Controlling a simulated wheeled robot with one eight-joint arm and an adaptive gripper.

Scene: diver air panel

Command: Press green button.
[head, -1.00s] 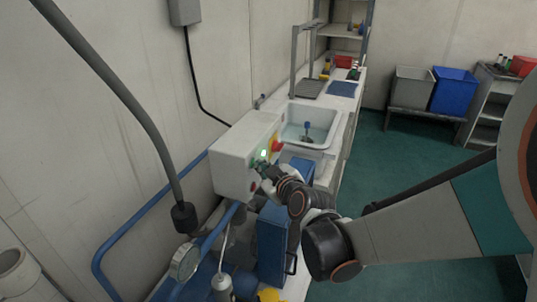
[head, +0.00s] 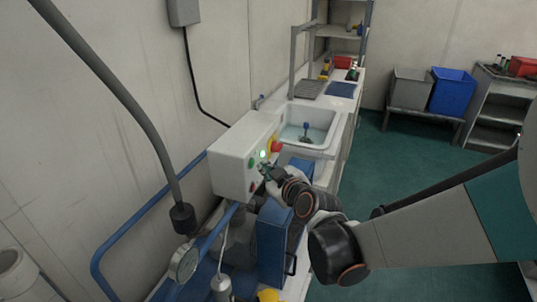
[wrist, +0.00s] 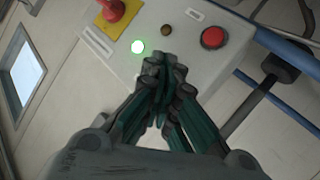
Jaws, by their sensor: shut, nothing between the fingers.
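The pale control box (head: 233,158) stands by the wall in the head view. A bright green lit button or lamp (head: 263,154) glows on its face; it also shows in the wrist view (wrist: 138,46). A darker green round spot (head: 251,163) sits beside it in the head view. My gripper (head: 266,171) is close in front of the panel, just below the lit green one. In the wrist view my gripper (wrist: 161,78) has its fingers together and empty, below a small brown round fitting (wrist: 167,58). Whether the tips touch the panel is unclear; they hide part of it.
A red mushroom knob on a yellow base (wrist: 118,10) and a red button (wrist: 213,38) share the panel. A sink (head: 306,126) is behind the box. A blue case (head: 271,240) and a gauge (head: 184,262) are below. The green floor at right is clear.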

